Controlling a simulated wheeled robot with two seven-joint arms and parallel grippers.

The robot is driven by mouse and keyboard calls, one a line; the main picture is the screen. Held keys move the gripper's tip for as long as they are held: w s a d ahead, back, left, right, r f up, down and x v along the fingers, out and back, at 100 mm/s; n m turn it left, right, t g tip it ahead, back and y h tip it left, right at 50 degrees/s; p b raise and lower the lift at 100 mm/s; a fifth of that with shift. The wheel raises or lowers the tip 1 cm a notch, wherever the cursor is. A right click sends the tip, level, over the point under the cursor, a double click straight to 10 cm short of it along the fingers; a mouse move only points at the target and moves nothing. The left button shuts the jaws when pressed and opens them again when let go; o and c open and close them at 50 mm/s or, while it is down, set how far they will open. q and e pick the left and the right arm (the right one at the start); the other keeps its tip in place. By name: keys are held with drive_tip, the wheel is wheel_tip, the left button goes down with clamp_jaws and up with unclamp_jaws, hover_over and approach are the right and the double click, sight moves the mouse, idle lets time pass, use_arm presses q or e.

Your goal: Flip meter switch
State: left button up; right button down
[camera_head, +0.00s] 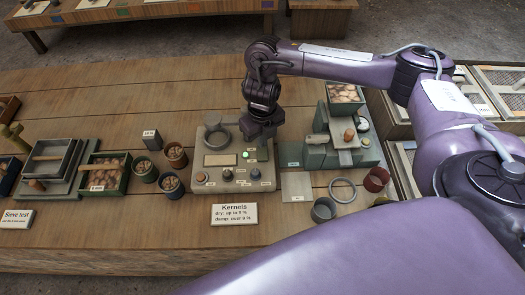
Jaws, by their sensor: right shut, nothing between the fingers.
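The meter (210,177) is a beige box on the wooden table, with a round grey cup (216,138) at its back left and a blank display panel on its top. A lit green button (245,155) and several small dark and brown knobs sit on its face. I cannot tell which of these is the switch. My right gripper (262,140) points down over the meter's right rear part, shut and empty. It hides part of the meter there. I cannot tell if it touches the meter. My left gripper is not in view.
A green machine with a kernel hopper (345,97) stands to the right. Small cups of kernels (177,155) and a sieve box (50,158) are to the left. The table's back left is clear.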

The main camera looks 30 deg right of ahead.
drive_tip(key=shift+f+b, duration=0.7)
drive_tip(key=shift+f, duration=0.25)
idle(0.6)
drive_tip(key=shift+r, duration=0.1)
wheel_tip(320, 180, up, 3)
drive_tip(key=p, duration=0.3)
drive_tip(key=shift+r, duration=0.1)
drive_tip(key=shift+r+p, duration=1.8)
drive_tip(key=shift+r, duration=0.05)
